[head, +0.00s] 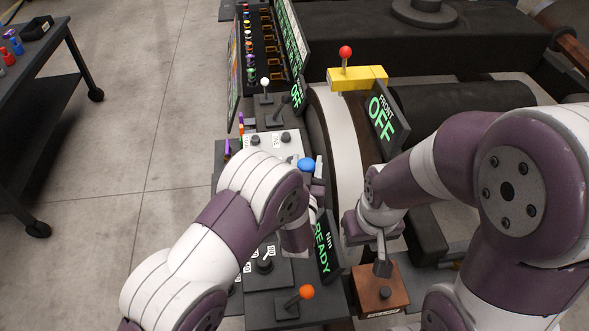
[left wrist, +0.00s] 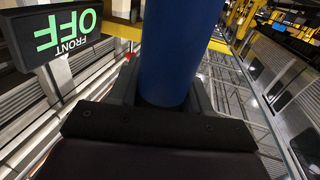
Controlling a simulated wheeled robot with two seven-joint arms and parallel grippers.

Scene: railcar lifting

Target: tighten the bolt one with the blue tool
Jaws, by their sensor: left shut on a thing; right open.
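The blue tool shows its round blue top (head: 307,163) beside my left gripper (head: 317,188) in the head view. In the left wrist view the tool is a thick blue cylinder (left wrist: 180,50) between the fingers of my left gripper (left wrist: 165,95), which is shut on it. My right gripper (head: 382,262) is open and points down over a brown box (head: 372,297). My left arm hides part of the console around the tool. I cannot make out bolt one in either view.
A console carries a "READY" display (head: 323,247), an orange-knobbed lever (head: 306,293) and a white-knobbed lever (head: 265,83). A "FRONT OFF" sign (head: 382,120) stands near a yellow block (head: 357,78) with a red-knobbed lever. A dark cart (head: 45,85) is at left, with open floor between.

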